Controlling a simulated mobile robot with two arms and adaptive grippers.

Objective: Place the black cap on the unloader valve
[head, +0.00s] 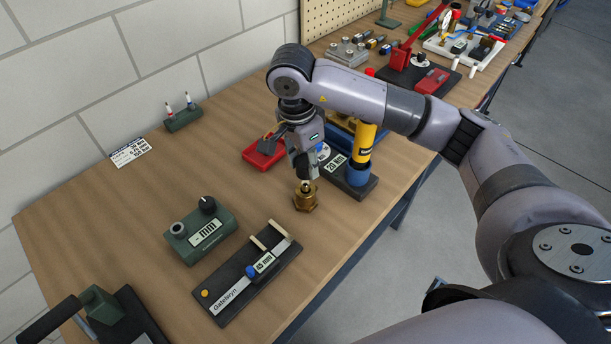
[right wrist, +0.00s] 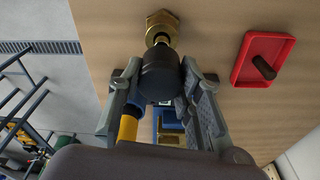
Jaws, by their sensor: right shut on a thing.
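The brass unloader valve (head: 306,198) stands upright on the bench near its front edge, with a hexagonal base and a short stem on top. It also shows at the top of the right wrist view (right wrist: 162,27). My right gripper (head: 306,170) points down just above the valve. In the right wrist view its fingers (right wrist: 160,82) are shut on the black cap (right wrist: 160,72), with the valve beyond the cap's far end. Whether cap and stem touch I cannot tell. In the head view the gripper mostly hides the cap. My left gripper is out of view.
A red tray (right wrist: 246,75) holding a dark cylinder lies near the gripper. A yellow and blue cylinder stands on a black base (head: 366,188) right of the valve. A green box (head: 190,247) and a black gauge board (head: 230,305) lie left and in front.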

